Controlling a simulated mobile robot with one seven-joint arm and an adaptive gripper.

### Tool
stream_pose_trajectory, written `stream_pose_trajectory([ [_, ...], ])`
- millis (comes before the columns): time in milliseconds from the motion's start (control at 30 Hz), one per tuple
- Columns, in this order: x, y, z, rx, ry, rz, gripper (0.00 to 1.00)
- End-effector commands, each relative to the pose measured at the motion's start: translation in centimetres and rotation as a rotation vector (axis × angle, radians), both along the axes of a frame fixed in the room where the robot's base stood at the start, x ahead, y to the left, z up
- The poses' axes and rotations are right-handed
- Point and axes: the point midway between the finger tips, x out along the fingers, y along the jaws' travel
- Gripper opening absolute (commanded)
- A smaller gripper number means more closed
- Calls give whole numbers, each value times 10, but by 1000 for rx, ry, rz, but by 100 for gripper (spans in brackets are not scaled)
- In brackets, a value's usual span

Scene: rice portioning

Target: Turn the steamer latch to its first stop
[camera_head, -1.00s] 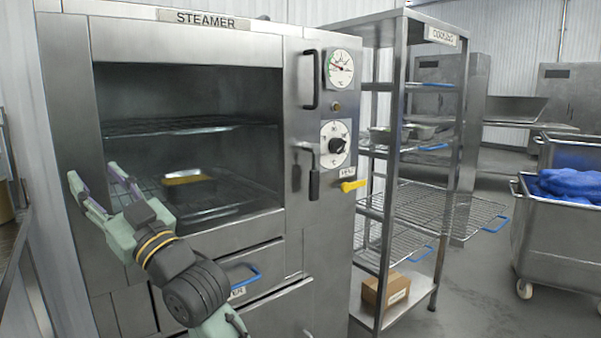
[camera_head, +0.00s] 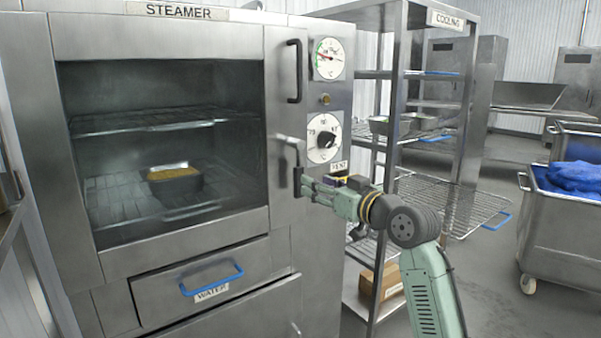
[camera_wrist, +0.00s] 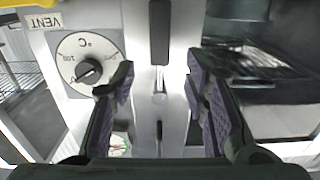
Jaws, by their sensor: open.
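The steamer (camera_head: 160,250) has its door shut. The steamer latch (camera_head: 299,155) is a metal lever at the door's right edge, with its dark grip hanging straight down. My gripper (camera_head: 306,187) is open at the latch's lower end, coming from the right. In the wrist view, which is upside down, the latch's black grip (camera_wrist: 160,32) lies in line with the gap between my purple-padded fingers (camera_wrist: 160,78). Clear gaps show on both sides. I cannot tell whether the fingertips reach around the grip. My fingers hide part of its lower end in the head view.
A door handle (camera_head: 295,70) is above the latch. A dial (camera_head: 325,138) and gauge (camera_head: 329,58) are to its right. A pan with yellow contents (camera_head: 172,185) sits inside the steamer. The cooling rack (camera_head: 470,120) stands close on the right, behind my arm.

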Motion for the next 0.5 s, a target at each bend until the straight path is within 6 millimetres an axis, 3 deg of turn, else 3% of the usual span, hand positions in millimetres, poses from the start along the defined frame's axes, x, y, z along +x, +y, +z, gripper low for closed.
stream_pose_trajectory([
  [300,49,36,3,-1,0,0,42],
  [500,66,48,1,-1,-1,-1,42],
])
